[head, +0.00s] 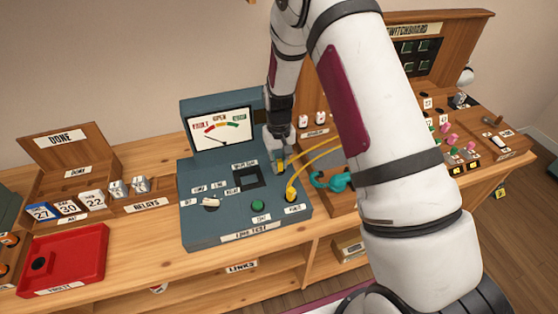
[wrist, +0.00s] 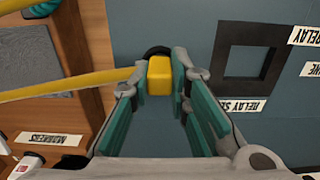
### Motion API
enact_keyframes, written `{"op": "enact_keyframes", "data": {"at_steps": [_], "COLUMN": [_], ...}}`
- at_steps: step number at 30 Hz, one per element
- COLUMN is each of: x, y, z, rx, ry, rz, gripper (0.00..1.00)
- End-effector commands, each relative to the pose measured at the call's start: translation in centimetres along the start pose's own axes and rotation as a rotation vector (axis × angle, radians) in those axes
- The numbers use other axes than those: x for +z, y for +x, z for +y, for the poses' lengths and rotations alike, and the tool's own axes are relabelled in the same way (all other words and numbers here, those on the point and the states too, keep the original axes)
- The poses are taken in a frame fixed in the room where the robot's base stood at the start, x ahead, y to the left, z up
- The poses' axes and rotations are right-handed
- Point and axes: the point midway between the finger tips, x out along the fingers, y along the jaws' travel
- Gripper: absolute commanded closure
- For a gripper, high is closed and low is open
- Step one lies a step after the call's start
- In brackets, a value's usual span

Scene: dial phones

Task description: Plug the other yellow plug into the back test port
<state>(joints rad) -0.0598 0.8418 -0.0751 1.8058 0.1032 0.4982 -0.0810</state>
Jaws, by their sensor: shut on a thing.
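My gripper (head: 278,150) points down at the right side of the blue-grey line test box (head: 215,226). Its fingers are shut on a yellow plug (head: 281,167), which also shows between the fingertips in the wrist view (wrist: 159,74). A black ring, the back test port (wrist: 157,51), shows just beyond the plug, partly hidden by it. The plug is at the port, but I cannot tell how deep it sits. Another yellow plug (head: 291,195) stands in the front port, near the box's front right corner. Yellow cords run right from both plugs, partly behind my arm.
A green button (head: 258,207) and a square relay socket (head: 246,177) lie left of the plugs. A teal handset-like thing (head: 332,180) lies to the right. The switchboard (head: 440,50) stands at the back right. A red tray (head: 62,262) is at the far left.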

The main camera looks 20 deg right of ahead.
Motion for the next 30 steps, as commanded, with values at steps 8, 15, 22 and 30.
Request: {"op": "enact_keyframes", "data": {"at_steps": [8, 15, 22, 30], "x": [0.02, 0.01, 0.0, -0.01], "y": [0.42, 0.39, 0.38, 0.3], "z": [-0.01, 0.0, 0.0, 0.0], "rx": [0.0, 0.0, 0.0, 0.0], "ry": [0.0, 0.0, 0.0, 0.0], "rz": [-0.001, 0.0, 0.0, 0.0], "gripper": [1.0, 0.6, 0.5, 0.5]}}
